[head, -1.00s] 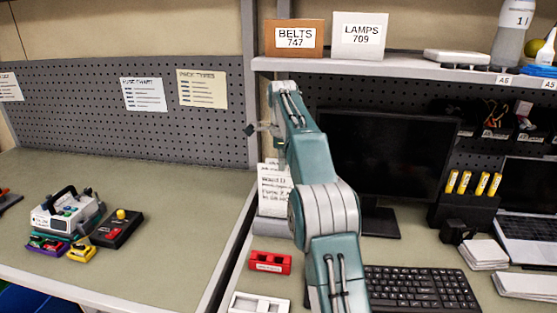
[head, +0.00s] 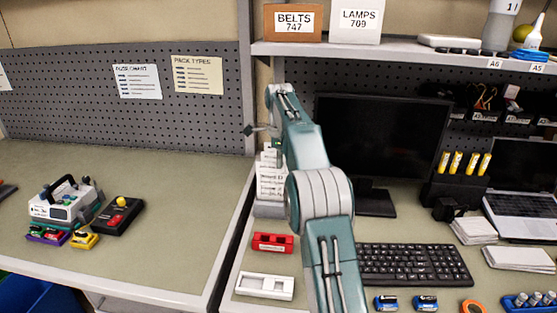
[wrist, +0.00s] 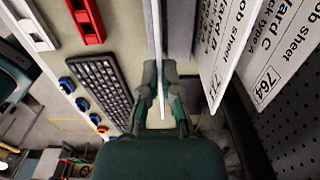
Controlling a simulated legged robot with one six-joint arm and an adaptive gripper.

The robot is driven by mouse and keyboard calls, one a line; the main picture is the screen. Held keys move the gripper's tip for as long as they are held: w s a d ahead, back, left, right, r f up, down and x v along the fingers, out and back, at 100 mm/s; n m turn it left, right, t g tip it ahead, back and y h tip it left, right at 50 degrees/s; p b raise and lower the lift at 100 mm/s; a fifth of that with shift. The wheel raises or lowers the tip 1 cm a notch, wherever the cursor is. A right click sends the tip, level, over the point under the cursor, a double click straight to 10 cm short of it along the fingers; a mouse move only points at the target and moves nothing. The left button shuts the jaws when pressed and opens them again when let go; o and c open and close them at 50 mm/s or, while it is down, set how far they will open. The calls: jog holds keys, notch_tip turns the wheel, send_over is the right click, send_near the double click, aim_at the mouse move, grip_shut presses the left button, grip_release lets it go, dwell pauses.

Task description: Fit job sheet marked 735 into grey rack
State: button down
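My gripper (wrist: 160,95) is in the wrist view with its fingers closed around a thin white sheet (wrist: 157,40), seen edge-on, so its number is hidden. To its right stand printed job sheets; the nearer one (wrist: 271,65) reads Ward C and a number like 764, and another (wrist: 213,45) beside it is partly cut off. In the head view, several white sheets (head: 270,181) stand upright in the grey rack (head: 268,209), left of my arm. My fingertips are hidden by the arm there. I cannot read 735 on any sheet.
A red holder (head: 272,243) and a white holder (head: 265,286) lie in front of the rack. The monitor (head: 378,145) and keyboard (head: 414,264) are to its right. A pegboard (head: 120,100) rises behind the left bench.

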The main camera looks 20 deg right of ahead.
jog(key=shift+d+f, duration=0.1)
jog(key=shift+d, duration=0.1)
dwell(0.3)
jog(key=shift+a+f, duration=0.1)
jog(key=c, duration=0.7)
grip_release()
